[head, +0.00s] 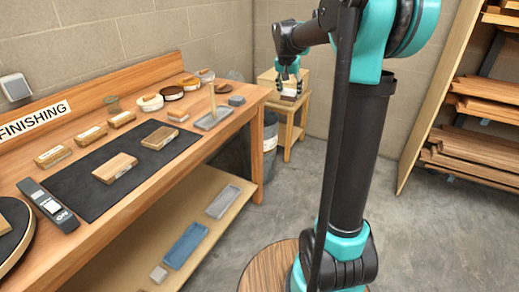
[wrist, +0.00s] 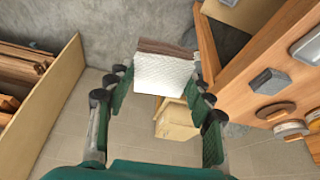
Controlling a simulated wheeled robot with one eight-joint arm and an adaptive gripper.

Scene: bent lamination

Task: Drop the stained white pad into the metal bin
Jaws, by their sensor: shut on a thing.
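My gripper (wrist: 160,85) is shut on the stained white pad (wrist: 165,76), which sits between the fingers in the wrist view. The pad is white and quilted, with a brown stained band along one edge. In the head view my gripper (head: 290,76) is at the back, above and in front of a small wooden stand, and the pad is small there. The metal bin (head: 269,132) is grey with a pale label. It stands on the floor beyond the bench's right end, partly hidden by the bench.
The small wooden stand (head: 292,134) is beside the bin. The workbench (head: 150,205) holds a black mat (head: 92,192), wooden blocks, tins and a grey tray. A wood rack (head: 470,130) stands at right.

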